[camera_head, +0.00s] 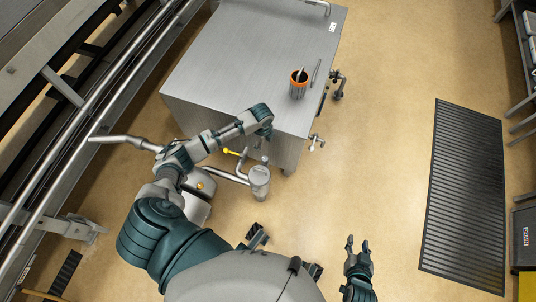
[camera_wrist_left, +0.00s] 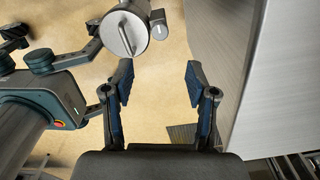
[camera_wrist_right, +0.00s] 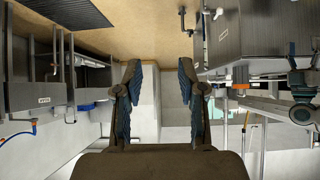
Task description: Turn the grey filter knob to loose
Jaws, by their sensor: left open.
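The grey filter knob (camera_wrist_left: 126,34) shows in the left wrist view as a round grey cap with a raised bar across it, at the top left of centre. In the head view it tops the upright grey cylinder (camera_head: 260,172) beside the steel cabinet. My left gripper (camera_head: 266,131) is beside the cabinet's near edge, above and apart from the knob. In the left wrist view its fingers (camera_wrist_left: 158,72) are spread with nothing between them. My right gripper (camera_head: 358,243) is at the lower right over the floor; its fingers (camera_wrist_right: 160,72) are apart and empty.
The steel cabinet (camera_head: 235,60) stands close to my left gripper, with an orange-rimmed cup (camera_head: 299,84) on top. A yellow handle (camera_head: 231,152) and pipes are left of the knob. Rails run along the left. A dark floor mat (camera_head: 465,195) lies right, with bare floor between.

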